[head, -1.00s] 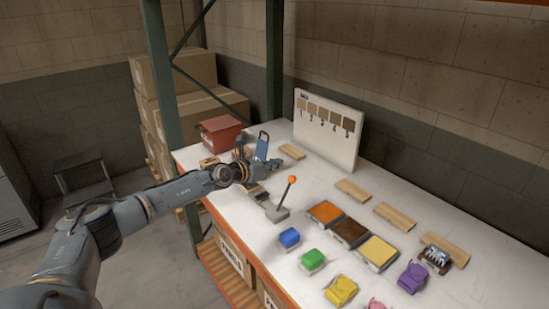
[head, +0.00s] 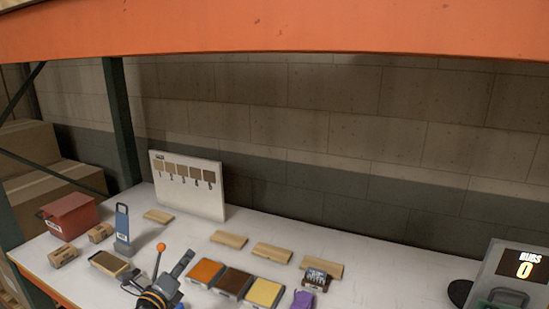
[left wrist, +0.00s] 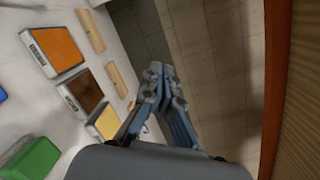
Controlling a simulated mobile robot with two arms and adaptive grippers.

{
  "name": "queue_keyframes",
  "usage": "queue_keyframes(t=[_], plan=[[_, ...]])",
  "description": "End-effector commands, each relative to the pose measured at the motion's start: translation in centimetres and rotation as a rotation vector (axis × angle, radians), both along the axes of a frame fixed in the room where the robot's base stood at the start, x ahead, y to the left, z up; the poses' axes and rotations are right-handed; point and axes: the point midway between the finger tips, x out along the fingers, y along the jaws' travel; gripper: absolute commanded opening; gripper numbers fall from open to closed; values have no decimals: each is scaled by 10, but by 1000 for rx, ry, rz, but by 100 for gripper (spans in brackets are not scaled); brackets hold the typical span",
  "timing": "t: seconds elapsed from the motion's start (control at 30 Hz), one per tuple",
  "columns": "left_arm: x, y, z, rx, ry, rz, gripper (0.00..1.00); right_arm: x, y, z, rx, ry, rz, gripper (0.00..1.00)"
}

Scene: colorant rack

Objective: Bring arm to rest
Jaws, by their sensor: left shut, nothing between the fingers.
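My left gripper (head: 178,268) is at the lower edge of the head view, over the front of the white shelf top, in front of the orange-knobbed lever (head: 160,247). In the left wrist view its fingers (left wrist: 160,78) are closed together with nothing between them. My left arm is mostly out of the head view, below its edge. My right gripper is in neither view.
Orange, brown and yellow trays (head: 264,292) lie just right of the gripper. An orange shelf beam (head: 275,30) crosses above.

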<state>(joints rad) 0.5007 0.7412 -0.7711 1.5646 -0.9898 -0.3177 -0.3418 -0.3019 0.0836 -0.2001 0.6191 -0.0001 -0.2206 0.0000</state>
Motion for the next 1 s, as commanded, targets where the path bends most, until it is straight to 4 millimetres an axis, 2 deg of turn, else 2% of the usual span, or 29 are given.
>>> queue_keyframes(t=[0.03,0.1,0.17,0.27,0.3,0.4,0.5,0.6,0.77,1.0], plan=[[-22,-16,-13,-194,45,54,0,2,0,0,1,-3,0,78],[-51,-23,-29,-458,123,165,0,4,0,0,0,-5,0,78],[-80,-24,-49,-673,209,280,0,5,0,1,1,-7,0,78],[-139,-20,-89,-996,378,500,0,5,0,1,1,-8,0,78],[-165,-19,-104,-1107,448,591,0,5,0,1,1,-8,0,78],[-223,-18,-132,-1303,593,786,0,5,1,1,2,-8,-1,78],[-267,-20,-148,-1422,699,927,0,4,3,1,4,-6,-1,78],[-303,-22,-158,-1502,781,1039,0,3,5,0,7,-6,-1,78],[-353,-28,-166,-1592,888,1188,0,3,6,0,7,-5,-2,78],[-417,-37,-166,-1683,1022,1379,0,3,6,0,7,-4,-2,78]])
